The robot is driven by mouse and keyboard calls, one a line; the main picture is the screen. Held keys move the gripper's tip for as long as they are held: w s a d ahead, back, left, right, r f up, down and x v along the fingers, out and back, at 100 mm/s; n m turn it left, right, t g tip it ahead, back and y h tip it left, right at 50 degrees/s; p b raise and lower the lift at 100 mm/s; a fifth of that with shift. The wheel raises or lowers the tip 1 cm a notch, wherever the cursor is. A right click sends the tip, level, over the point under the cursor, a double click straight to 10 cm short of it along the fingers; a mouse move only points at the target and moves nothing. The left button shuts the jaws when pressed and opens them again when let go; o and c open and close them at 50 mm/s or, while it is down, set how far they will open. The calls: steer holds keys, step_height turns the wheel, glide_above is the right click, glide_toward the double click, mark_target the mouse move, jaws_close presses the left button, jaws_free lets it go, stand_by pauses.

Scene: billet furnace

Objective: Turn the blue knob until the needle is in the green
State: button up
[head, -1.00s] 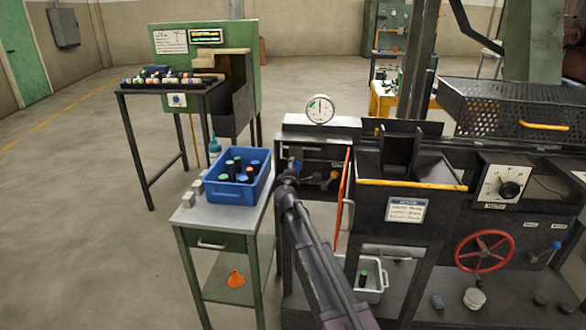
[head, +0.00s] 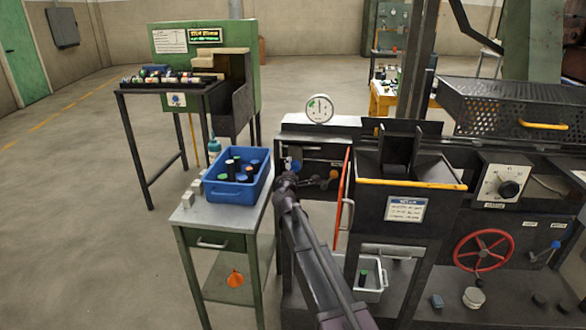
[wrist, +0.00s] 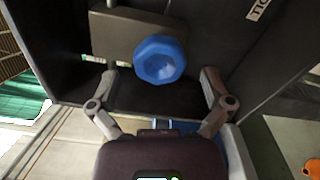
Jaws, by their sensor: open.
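The blue knob (wrist: 160,60) is a faceted round knob on a dark panel, near the top centre of the wrist view. My gripper (wrist: 158,76) is open, with one finger to each side of the knob and a gap on both sides; the fingers do not grip it. A round white gauge (head: 319,108) stands on the machine above. It has a green patch at its upper left; the needle appears near upright, too small to read exactly.
An orange-handled lever (head: 333,174) is just right of my gripper. A blue bin (head: 237,190) with several cylinders stands on a cart (head: 190,228) to the left. A red bar (head: 342,200) and a hopper (head: 410,205) stand to the right.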

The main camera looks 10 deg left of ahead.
steer(key=s, duration=1)
steer(key=shift+a, duration=0.15)
steer(key=s+d+f+m+g+h+b, duration=0.2)
steer(key=s+d+f+m+g+b, duration=0.1)
steer(key=s+d+f+m+g, duration=0.4)
steer(key=s+d+f+m+g+h+b, duration=0.25)
steer(key=s+f, duration=0.35)
steer(key=f, duration=0.4)
steer(key=s+d+f+m+g+y+p, duration=0.25)
steer(key=s+d+m+g, duration=0.4)
steer(key=d, duration=0.55)
steer(key=s+d+r+m+g+y+p, duration=0.1)
steer(key=s+d+m+g+y+p, duration=0.15)
steer(key=s+d+m, duration=0.55)
step_height(320, 180, up, 17)
steer(key=s+a+n+p, duration=0.1)
steer(key=n+p, duration=0.2)
steer(key=p, duration=1.4)
steer(key=shift+s+a+p, duration=0.15)
steer(key=shift+a+p, duration=0.15)
steer(key=shift+t, duration=0.25)
